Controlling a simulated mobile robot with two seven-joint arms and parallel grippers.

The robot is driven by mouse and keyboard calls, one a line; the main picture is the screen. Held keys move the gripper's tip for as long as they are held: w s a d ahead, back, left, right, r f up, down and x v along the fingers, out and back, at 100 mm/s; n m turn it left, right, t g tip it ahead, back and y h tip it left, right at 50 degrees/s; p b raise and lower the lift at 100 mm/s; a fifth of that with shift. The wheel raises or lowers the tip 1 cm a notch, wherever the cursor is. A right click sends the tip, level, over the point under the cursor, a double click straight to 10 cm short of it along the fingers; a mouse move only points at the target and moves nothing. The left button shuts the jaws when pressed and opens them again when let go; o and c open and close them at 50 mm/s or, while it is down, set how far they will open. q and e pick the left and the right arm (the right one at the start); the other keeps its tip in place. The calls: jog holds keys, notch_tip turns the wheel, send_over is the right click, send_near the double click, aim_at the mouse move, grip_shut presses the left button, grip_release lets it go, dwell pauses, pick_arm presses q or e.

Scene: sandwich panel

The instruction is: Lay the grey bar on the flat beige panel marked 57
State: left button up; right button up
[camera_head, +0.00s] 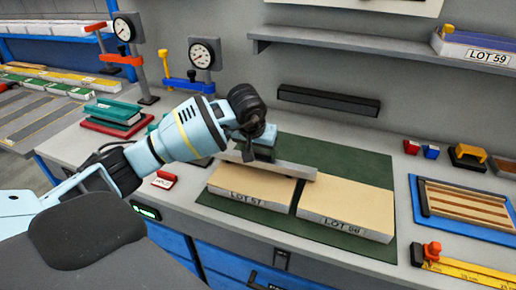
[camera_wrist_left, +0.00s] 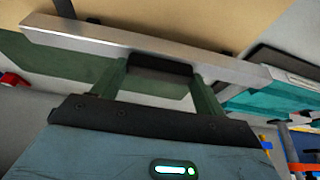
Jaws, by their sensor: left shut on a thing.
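The grey bar (camera_head: 285,167) is a long, straight metal strip held in my left gripper (camera_head: 248,154). In the left wrist view the bar (camera_wrist_left: 90,41) runs across in front of the fingers of that gripper (camera_wrist_left: 160,75). The flat beige panel marked LOT 57 (camera_head: 245,188) lies on a green mat. The bar is at the panel's far side in the head view, and its right end reaches the gap beside the neighbouring panel. I cannot tell whether the bar touches the panel. My right gripper is not in view.
A second beige panel, its number hard to read, (camera_head: 348,203) lies to the right on the green mat (camera_head: 345,162). A blue tray of wooden strips (camera_head: 465,205) and a yellow rule (camera_head: 465,272) are farther right. Dial gauges (camera_head: 203,54) stand behind my left arm.

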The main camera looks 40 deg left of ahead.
pick_arm(q)
jog(key=o, duration=1.2)
jog(key=shift+f, duration=0.2)
jog(key=o, duration=0.5)
jog(key=shift+c, duration=0.2)
jog(key=v, duration=1.2)
jog(key=shift+r+p, duration=0.3)
jog(key=shift+r, duration=0.05)
